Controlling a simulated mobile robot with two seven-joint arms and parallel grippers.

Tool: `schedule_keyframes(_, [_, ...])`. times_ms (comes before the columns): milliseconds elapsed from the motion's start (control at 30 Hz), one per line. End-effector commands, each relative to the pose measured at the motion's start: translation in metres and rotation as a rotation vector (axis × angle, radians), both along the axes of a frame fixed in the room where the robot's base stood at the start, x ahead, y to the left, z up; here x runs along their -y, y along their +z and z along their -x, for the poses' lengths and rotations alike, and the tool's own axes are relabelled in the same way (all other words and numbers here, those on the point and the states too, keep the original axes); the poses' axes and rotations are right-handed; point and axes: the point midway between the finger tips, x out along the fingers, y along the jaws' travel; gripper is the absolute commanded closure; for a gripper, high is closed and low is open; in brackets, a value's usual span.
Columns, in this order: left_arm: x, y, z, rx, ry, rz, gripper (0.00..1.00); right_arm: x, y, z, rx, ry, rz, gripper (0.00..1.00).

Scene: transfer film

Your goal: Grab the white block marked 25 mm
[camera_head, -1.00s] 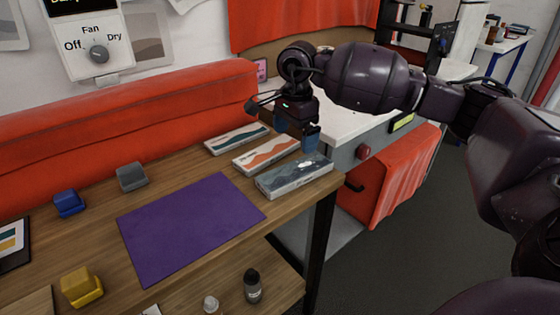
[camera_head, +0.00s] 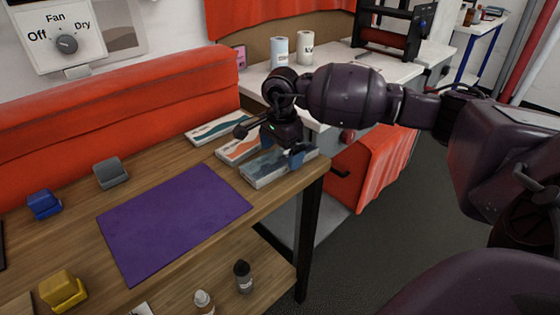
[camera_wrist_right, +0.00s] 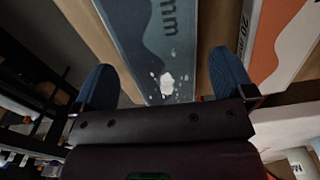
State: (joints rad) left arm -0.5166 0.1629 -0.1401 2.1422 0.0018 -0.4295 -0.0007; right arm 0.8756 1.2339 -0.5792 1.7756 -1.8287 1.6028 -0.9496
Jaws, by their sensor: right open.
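Three white blocks with coloured wave patterns lie in a row at the table's right end: a teal one (camera_head: 217,127) at the back, an orange one (camera_head: 232,153) in the middle, a grey-blue one (camera_head: 262,175) in front. My right gripper (camera_head: 285,150) is open just over the front block, partly hiding it and the orange one. In the right wrist view the grey-blue block (camera_wrist_right: 150,30) lies between the blue fingertips (camera_wrist_right: 165,80); its label shows "mm", the number cut off. The orange block (camera_wrist_right: 285,40) beside it reads "20 mm". My left gripper is out of view.
A purple mat (camera_head: 175,220) lies left of the blocks. Blue (camera_head: 44,204), grey (camera_head: 110,172) and yellow (camera_head: 62,290) holders stand around it. Two bottles stand on the lower shelf. A white bench with two rolls (camera_head: 279,51) is behind my right arm.

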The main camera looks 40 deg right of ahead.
Motion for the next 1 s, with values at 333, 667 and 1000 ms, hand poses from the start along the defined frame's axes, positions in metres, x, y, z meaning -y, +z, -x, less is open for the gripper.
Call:
schedule_keyframes(333, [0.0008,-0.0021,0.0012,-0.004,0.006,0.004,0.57,-0.0002,-0.0181,-0.0005,0.001,-0.001,0.0,0.0])
schedule_keyframes(667, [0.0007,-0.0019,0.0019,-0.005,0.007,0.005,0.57,-0.0003,-0.0181,-0.0004,0.0,-0.001,0.0,0.44])
schedule_keyframes(1000, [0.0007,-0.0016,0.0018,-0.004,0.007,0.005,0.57,-0.0003,-0.0152,-0.0006,0.001,-0.001,0.0,0.53])
